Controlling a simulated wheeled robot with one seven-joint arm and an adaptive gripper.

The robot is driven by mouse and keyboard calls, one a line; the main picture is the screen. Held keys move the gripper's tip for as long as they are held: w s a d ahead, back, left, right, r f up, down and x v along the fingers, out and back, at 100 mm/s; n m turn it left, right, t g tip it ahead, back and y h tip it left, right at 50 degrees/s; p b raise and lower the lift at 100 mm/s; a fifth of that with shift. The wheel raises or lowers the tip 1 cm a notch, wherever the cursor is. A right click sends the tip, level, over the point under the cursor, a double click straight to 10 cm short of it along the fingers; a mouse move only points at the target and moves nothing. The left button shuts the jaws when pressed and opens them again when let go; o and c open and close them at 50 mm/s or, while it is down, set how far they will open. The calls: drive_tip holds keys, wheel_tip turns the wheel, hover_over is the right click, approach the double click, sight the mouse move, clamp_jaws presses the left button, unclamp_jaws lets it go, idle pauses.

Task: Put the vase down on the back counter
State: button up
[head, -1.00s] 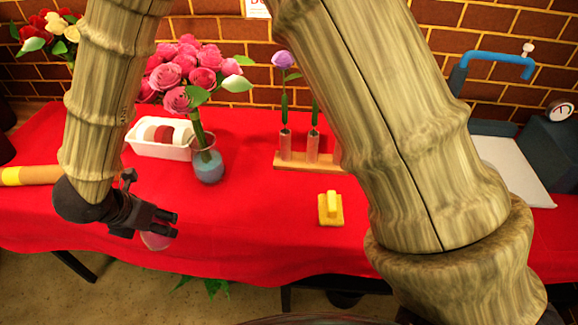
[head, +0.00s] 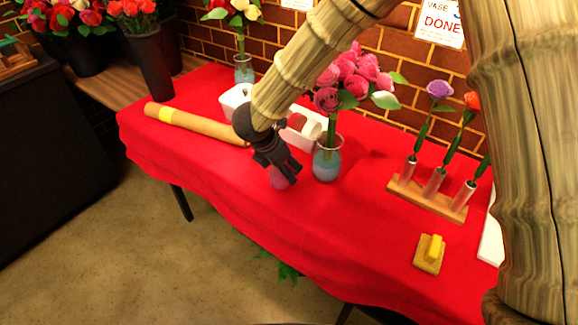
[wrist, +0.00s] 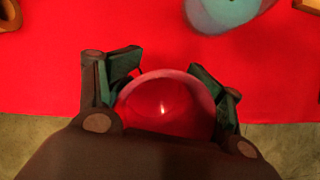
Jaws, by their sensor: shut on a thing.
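My gripper (head: 282,165) is shut on a small, rounded, clear glass vase (head: 279,179), which looks pink-red against the cloth. In the wrist view the vase (wrist: 165,105) sits between the two fingers, its round rim uppermost; I see no flowers in it. It hangs over the front part of the red-covered table (head: 230,185), left of a blue-bottomed vase of pink roses (head: 327,162). Whether it touches the cloth is unclear. A wooden counter (head: 103,92) with black flower buckets runs along the back left; I cannot tell whether it is the back counter.
A paper roll (head: 205,126) and white bins (head: 304,128) lie behind my gripper. Another flower vase (head: 243,70) stands at the table's back. A flower-tube rack (head: 430,195) and yellow block (head: 429,254) are at right. A dark cabinet (head: 50,150) stands left; floor between is clear.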

drive_tip(key=shift+w+d, duration=0.3)
drive_tip(key=shift+w, duration=0.45)
drive_tip(key=shift+w+d, duration=0.25)
drive_tip(key=shift+w, duration=0.45)
drive_tip(key=shift+w+d+f+p, duration=0.15)
drive_tip(key=shift+f+p, duration=0.35)
drive_tip(key=shift+f, duration=1.35)
drive_tip(key=shift+f, duration=0.15)
drive_tip(key=o, duration=1.6)
drive_tip(key=v, duration=1.2)
drive_tip(key=shift+b, duration=0.35)
